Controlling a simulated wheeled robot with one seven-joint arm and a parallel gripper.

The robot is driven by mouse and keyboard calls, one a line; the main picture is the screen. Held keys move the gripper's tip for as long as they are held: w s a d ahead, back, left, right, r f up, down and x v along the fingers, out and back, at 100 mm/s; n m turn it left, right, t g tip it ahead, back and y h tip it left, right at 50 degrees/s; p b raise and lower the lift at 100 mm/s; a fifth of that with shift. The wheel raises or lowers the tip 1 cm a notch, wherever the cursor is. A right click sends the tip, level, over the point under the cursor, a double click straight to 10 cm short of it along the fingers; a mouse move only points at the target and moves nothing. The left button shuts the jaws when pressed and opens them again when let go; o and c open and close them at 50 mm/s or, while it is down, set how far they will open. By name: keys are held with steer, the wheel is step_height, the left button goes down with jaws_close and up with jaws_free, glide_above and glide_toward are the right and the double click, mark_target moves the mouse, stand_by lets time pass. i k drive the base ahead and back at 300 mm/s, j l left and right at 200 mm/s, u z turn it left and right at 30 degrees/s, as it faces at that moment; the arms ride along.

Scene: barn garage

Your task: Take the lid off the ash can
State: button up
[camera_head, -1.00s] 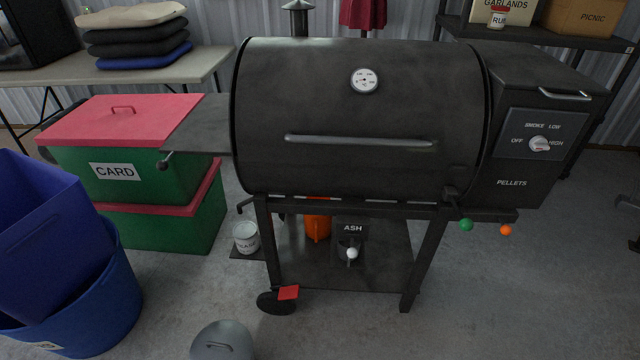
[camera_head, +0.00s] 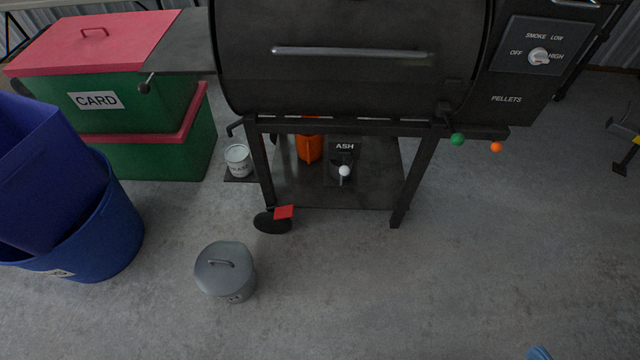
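The ash can is most likely the grey metal can (camera_head: 237,287) on the concrete floor in front of the smoker's left leg; the writing on its side is too small to read. Its round grey lid (camera_head: 225,267) is on top, with a bar handle (camera_head: 220,263) across it. The can stands upright. A part marked ASH (camera_head: 345,152) with a white knob sits under the smoker. My gripper does not show in this view.
The black smoker (camera_head: 350,80) stands behind the can. Blue bins (camera_head: 110,245) stand to its left. Green boxes with red lids (camera_head: 150,150) are at the back left. A red-tagged black disc (camera_head: 270,224) lies behind the can. The floor to the right is clear, except a blue thing (camera_head: 538,353) at the bottom edge.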

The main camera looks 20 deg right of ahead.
mark_target(223, 268)
steer(key=u, duration=0.4)
steer(key=i+u, duration=0.1)
steer(key=u, duration=0.3)
steer(key=i+j+u, duration=0.1)
steer(key=u, duration=0.65)
steer(key=i+l, duration=0.15)
steer(key=i, duration=0.35)
steer(key=i+l+u, duration=0.1)
steer(key=i, duration=0.35)
